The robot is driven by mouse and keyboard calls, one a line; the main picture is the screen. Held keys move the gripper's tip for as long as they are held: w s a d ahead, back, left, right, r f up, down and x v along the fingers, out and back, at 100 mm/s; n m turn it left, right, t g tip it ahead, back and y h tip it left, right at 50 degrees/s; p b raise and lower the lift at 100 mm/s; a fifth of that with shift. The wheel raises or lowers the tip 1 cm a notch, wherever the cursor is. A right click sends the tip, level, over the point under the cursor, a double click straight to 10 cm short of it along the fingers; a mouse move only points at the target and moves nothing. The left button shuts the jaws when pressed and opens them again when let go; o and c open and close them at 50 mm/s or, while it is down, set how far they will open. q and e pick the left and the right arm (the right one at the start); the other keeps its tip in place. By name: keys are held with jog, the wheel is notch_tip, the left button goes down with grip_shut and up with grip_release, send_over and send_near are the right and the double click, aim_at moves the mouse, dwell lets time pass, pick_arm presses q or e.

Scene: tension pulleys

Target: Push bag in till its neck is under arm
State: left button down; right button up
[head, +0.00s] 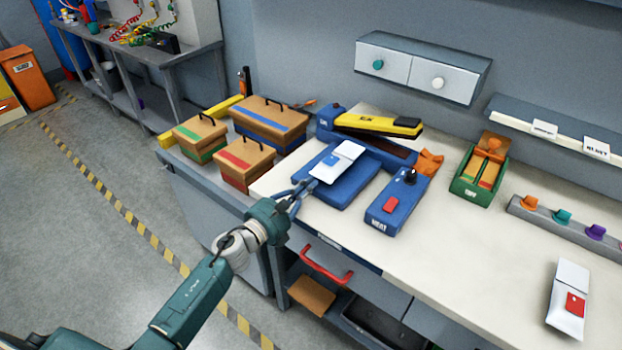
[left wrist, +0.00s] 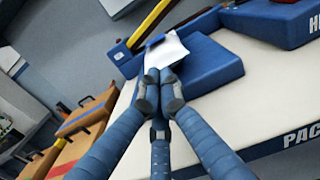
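The white bag with a blue label (head: 343,153) lies on the blue platform (head: 345,190) in front of the heat sealer. Its far end points towards the sealer's raised yellow arm (head: 375,123) and looks short of the space under it. My left gripper (head: 311,184) reaches the bag's near end from the lower left. In the left wrist view my left gripper's fingertips (left wrist: 159,74) are closed together at the near edge of the bag (left wrist: 172,52), seemingly pinching it. The fingers hide that edge. My right gripper is in neither view.
A blue heat control box (head: 397,202) with a red button stands right of the platform. Cardboard-topped boxes (head: 270,118) stand left. A green holder (head: 482,172) and a second bag with a red label (head: 569,296) are further right. The bench between them is clear.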

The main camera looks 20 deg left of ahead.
aim_at(317, 176)
pick_arm(q)
jog(key=shift+x, duration=0.8)
jog(key=shift+b+x, duration=0.8)
jog(key=shift+x, duration=0.25)
jog(key=shift+w+f, duration=0.1)
jog(key=shift+w, duration=0.2)
jog(key=shift+s, duration=0.1)
